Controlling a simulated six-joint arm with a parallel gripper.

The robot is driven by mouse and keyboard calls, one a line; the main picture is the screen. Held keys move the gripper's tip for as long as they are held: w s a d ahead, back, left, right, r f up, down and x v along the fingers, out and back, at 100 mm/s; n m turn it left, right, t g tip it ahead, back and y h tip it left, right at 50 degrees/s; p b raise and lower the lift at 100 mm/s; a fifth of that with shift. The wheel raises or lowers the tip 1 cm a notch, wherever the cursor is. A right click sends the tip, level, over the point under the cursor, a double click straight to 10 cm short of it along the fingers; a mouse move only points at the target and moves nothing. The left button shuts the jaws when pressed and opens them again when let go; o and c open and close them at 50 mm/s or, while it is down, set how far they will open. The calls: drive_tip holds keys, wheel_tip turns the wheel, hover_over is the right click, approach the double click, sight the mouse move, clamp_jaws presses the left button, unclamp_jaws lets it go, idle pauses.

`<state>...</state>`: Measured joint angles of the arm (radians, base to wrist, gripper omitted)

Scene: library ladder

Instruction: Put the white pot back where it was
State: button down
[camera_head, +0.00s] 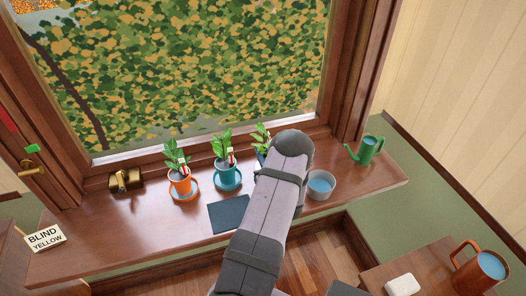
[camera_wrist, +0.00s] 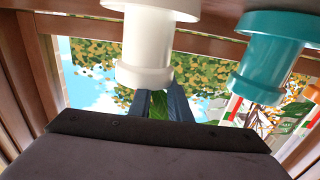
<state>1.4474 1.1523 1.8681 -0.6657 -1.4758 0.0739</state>
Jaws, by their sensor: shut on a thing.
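The white pot (camera_wrist: 145,50) shows upside down at the top of the wrist view, its rim lowest. I cannot tell whether the pot is lifted. The teal pot (camera_head: 227,174) stands on a teal saucer to its left in the head view; the wrist view also shows it (camera_wrist: 268,58).
A dark square mat (camera_head: 229,214) lies bare on the sill (camera_head: 120,235). A grey bowl of water (camera_head: 320,187) and green watering can (camera_head: 365,151) stand right. A brass fitting (camera_head: 125,182) and sign (camera_head: 44,239) are left.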

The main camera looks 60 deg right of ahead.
drive_tip(key=c, duration=1.6)
unclamp_jaws()
drive_tip(key=shift+c, duration=0.2)
drive_tip(key=shift+r+p, duration=0.2)
drive_tip(key=shift+p, duration=0.1)
drive_tip(key=shift+s+a+f, duration=0.2)
drive_tip(key=shift+s, duration=0.1)
drive_tip(key=b+v, duration=0.3)
drive_tip(key=v, duration=0.8)
drive_tip(key=shift+a, duration=0.2)
drive_tip(key=shift+r, duration=0.2)
